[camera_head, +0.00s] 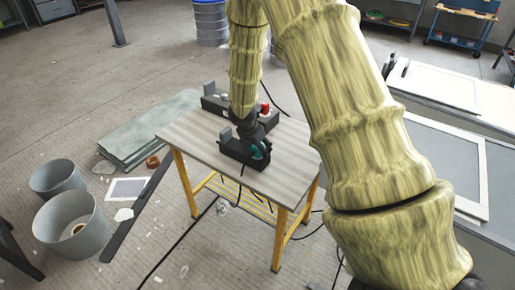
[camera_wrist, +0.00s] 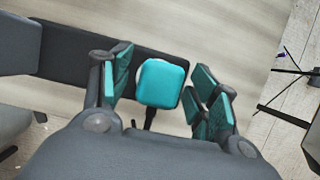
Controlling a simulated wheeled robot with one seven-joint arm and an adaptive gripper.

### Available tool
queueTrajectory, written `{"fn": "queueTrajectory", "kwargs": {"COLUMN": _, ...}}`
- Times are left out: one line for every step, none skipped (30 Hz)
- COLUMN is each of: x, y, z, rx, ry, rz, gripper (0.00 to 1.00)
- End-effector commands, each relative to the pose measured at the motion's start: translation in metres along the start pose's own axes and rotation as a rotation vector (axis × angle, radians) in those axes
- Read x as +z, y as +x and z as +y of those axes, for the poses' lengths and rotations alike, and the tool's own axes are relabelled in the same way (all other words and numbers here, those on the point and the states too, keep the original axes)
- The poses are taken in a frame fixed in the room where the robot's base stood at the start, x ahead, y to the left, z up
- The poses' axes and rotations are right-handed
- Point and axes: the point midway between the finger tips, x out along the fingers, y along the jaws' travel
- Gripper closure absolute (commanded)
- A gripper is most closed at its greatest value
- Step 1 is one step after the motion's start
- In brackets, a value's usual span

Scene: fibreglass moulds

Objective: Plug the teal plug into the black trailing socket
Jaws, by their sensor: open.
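The teal plug (camera_wrist: 162,84) sits over the right end of the black trailing socket (camera_wrist: 70,52) in the wrist view, with a white edge showing beside it. A dark cable leads from its near side. How deeply it is seated cannot be told. My gripper (camera_wrist: 168,84) is open, with its teal-padded fingers on either side of the plug and a visible gap to its right. In the head view the black trailing socket (camera_head: 234,152) lies near the front edge of the table, and my gripper (camera_head: 256,146) is low over its right part, hiding much of the plug.
A second dark socket block (camera_head: 214,101) stands at the back of the wooden-topped table (camera_head: 190,137), with a red plug (camera_head: 265,107) near its right end. Cables hang to the floor. Grey buckets (camera_head: 70,226) and stacked sheets (camera_head: 148,128) lie left; a bench (camera_head: 480,210) stands right.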

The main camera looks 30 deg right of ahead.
Motion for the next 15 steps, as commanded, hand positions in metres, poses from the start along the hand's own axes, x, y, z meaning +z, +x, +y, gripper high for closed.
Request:
{"fn": "queueTrajectory", "kwargs": {"x": 0.0, "y": -0.003, "z": 0.0, "rx": 0.001, "ry": 0.001, "rz": 0.0, "gripper": 0.4}}
{"fn": "queueTrajectory", "kwargs": {"x": 0.001, "y": -0.004, "z": 0.0, "rx": 0.001, "ry": 0.001, "rz": 0.0, "gripper": 0.4}}
{"fn": "queueTrajectory", "kwargs": {"x": 0.001, "y": -0.008, "z": 0.001, "rx": 0.001, "ry": 0.001, "rz": -0.001, "gripper": 0.4}}
{"fn": "queueTrajectory", "kwargs": {"x": 0.001, "y": -0.01, "z": 0.001, "rx": 0.001, "ry": 0.001, "rz": -0.001, "gripper": 0.4}}
{"fn": "queueTrajectory", "kwargs": {"x": 0.001, "y": -0.014, "z": 0.001, "rx": 0.002, "ry": 0.001, "rz": -0.001, "gripper": 0.4}}
{"fn": "queueTrajectory", "kwargs": {"x": 0.001, "y": -0.019, "z": 0.001, "rx": 0.003, "ry": 0.001, "rz": -0.001, "gripper": 0.4}}
{"fn": "queueTrajectory", "kwargs": {"x": 0.001, "y": -0.023, "z": 0.001, "rx": 0.003, "ry": 0.001, "rz": -0.001, "gripper": 0.4}}
{"fn": "queueTrajectory", "kwargs": {"x": 0.001, "y": -0.028, "z": 0.0, "rx": 0.003, "ry": 0.001, "rz": 0.0, "gripper": 0.4}}
{"fn": "queueTrajectory", "kwargs": {"x": 0.001, "y": -0.034, "z": 0.0, "rx": 0.002, "ry": 0.001, "rz": 0.0, "gripper": 0.4}}
{"fn": "queueTrajectory", "kwargs": {"x": 0.001, "y": -0.038, "z": 0.0, "rx": 0.002, "ry": 0.002, "rz": -0.001, "gripper": 0.4}}
{"fn": "queueTrajectory", "kwargs": {"x": 0.001, "y": -0.043, "z": 0.0, "rx": 0.003, "ry": 0.002, "rz": -0.001, "gripper": 0.4}}
{"fn": "queueTrajectory", "kwargs": {"x": 0.001, "y": -0.049, "z": 0.001, "rx": 0.003, "ry": 0.001, "rz": 0.0, "gripper": 0.4}}
{"fn": "queueTrajectory", "kwargs": {"x": 0.001, "y": -0.054, "z": 0.001, "rx": 0.004, "ry": 0.001, "rz": 0.0, "gripper": 0.4}}
{"fn": "queueTrajectory", "kwargs": {"x": 0.001, "y": -0.059, "z": 0.0, "rx": 0.003, "ry": 0.001, "rz": 0.0, "gripper": 0.4}}
{"fn": "queueTrajectory", "kwargs": {"x": 0.0, "y": -0.065, "z": 0.0, "rx": 0.002, "ry": 0.001, "rz": 0.0, "gripper": 0.4}}
